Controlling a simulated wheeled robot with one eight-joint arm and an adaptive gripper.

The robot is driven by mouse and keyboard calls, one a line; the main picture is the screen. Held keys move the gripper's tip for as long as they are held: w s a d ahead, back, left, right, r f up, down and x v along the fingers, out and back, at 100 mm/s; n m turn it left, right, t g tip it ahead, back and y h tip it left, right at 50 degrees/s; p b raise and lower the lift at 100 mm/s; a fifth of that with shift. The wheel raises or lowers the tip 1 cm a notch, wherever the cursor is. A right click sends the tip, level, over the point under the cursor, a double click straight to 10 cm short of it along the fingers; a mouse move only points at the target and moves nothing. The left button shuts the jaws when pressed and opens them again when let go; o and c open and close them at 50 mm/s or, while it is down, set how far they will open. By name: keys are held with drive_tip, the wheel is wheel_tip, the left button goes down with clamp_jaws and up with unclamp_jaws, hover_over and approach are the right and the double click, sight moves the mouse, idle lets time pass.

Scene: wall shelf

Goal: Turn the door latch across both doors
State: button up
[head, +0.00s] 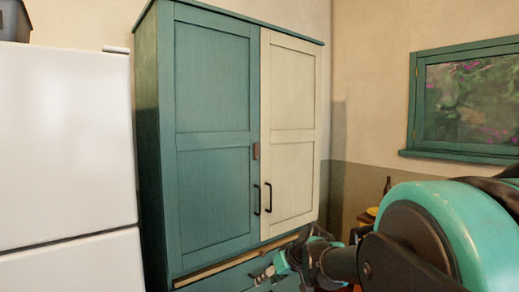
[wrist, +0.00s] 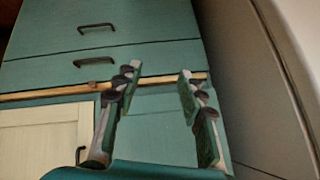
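The door latch (head: 256,151) is a small brown upright piece at the seam between the teal left door (head: 212,130) and the cream right door (head: 291,120) of a tall cabinet. It looks vertical, and both doors look shut. There the cabinet appears upside down, with the cream door (wrist: 40,135) at lower left.
Black handles (head: 257,199) stand out from both doors below the latch. A wooden strip (head: 225,265) runs above the teal drawers (wrist: 120,60). A white fridge (head: 65,150) stands left of the cabinet. A teal-framed window (head: 465,95) is on the right wall.

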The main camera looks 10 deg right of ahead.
drive_tip(key=w+d+r+n+t+y, duration=0.1)
drive_tip(key=w+r+t+y, duration=0.1)
drive_tip(key=w+r, duration=0.65)
drive_tip(key=w+d+r+n+t+y, duration=0.15)
drive_tip(key=w+r, duration=0.35)
drive_tip(key=r, duration=0.6)
drive_tip(key=t, duration=0.6)
approach(257, 146)
drive_tip(key=shift+y, duration=0.25)
drive_tip(key=x, duration=0.8)
drive_tip(key=shift+d, duration=0.1)
drive_tip(key=shift+c, duration=0.3)
clamp_jaws()
